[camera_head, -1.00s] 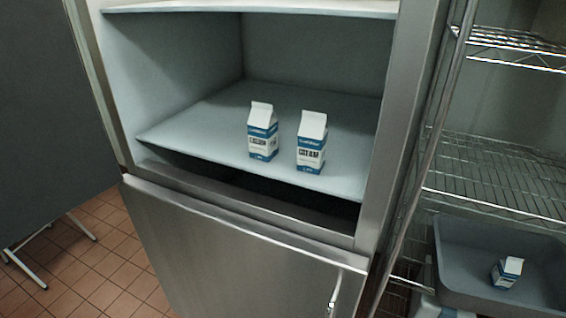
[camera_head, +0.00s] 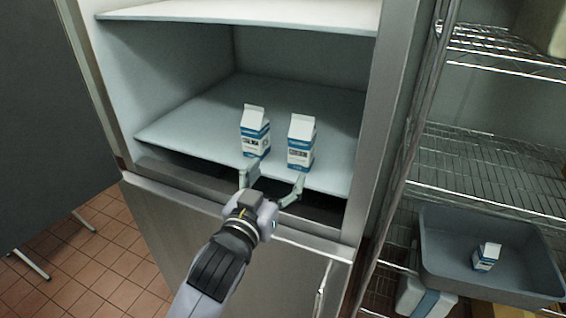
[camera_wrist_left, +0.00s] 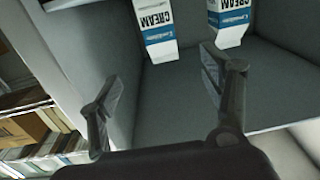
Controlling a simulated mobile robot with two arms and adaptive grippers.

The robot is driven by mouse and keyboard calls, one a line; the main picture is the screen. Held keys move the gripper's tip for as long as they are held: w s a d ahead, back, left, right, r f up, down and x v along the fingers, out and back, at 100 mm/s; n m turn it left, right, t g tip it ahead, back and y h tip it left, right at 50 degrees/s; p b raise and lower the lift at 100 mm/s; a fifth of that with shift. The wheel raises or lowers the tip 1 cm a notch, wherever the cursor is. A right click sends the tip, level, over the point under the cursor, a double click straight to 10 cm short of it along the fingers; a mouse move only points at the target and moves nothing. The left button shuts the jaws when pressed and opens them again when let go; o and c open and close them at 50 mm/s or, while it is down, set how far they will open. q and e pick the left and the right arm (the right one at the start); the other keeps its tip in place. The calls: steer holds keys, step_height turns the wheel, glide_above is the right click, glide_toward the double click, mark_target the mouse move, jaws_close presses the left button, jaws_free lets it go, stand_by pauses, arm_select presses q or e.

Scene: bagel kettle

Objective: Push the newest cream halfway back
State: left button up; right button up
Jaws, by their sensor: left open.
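Two white-and-blue cream cartons stand upright on the fridge shelf (camera_head: 200,128), a left carton (camera_head: 255,132) and a right carton (camera_head: 301,143), side by side with a small gap. The frames do not show which is newest. My left gripper (camera_head: 273,184) is open and empty at the shelf's front edge, in front of the cartons, apart from them. In the left wrist view the two cartons show upside down, one (camera_wrist_left: 156,28) ahead between the open fingers and the other (camera_wrist_left: 230,22) beyond the right finger. My right gripper is not in view.
A third carton (camera_head: 487,257) lies or stands tilted in a grey bin (camera_head: 440,215) at the right. Wire shelving (camera_head: 490,165) stands beside the fridge. Another shelf (camera_head: 240,12) is above. The shelf behind the cartons is clear.

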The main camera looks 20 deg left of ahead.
mark_target(299, 142)
arm_select(q)
steer(key=w+p, duration=0.4)
steer(key=w, duration=1.1)
steer(key=shift+w, duration=0.4)
steer(key=shift+w+f+p, duration=0.1)
steer(key=shift+w+p, duration=0.2)
steer(key=shift+w, duration=0.35)
steer(key=c, duration=1.6)
steer(key=o, duration=1.1)
steer(key=shift+c, duration=0.2)
steer(key=o, duration=0.5)
